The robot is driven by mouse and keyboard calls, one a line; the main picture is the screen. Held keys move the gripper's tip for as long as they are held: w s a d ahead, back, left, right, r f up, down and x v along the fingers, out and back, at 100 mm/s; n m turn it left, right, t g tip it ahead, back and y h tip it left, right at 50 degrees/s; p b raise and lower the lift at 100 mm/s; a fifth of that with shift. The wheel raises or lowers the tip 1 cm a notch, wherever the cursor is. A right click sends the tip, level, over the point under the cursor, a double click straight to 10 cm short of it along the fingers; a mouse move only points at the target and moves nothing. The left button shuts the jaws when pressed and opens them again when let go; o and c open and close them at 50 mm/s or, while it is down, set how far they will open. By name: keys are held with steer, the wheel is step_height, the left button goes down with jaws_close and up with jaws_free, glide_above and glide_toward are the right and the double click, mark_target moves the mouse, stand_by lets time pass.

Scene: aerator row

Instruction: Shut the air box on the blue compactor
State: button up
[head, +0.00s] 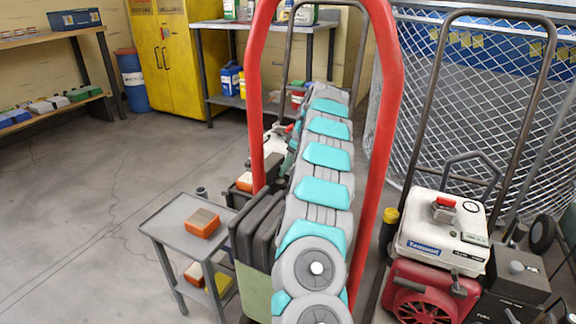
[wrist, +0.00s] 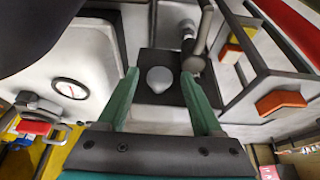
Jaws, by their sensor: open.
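In the wrist view my gripper (wrist: 159,75) is open, its two teal fingers on either side of a pale rounded knob (wrist: 159,79). The knob sits on a dark square plate (wrist: 150,95) against a pale machine body (wrist: 100,55). I cannot tell whether the fingers touch the knob, or whether this plate is the air box. No blue compactor can be made out in either view. In the head view my arm reaches away behind a red handle and hides my gripper. Part of a whitish machine (head: 275,142) shows beside the arm's far end.
In the wrist view a round gauge (wrist: 71,88) is at left and a grey pipe (wrist: 196,50) is close by. In the head view a red handle (head: 393,100) stands close, a white-and-red engine (head: 440,230) at right, and a small grey table (head: 165,228) at left. Left floor is open.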

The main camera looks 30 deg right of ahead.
steer(key=shift+c, duration=0.4)
jaws_close()
stand_by(0.9)
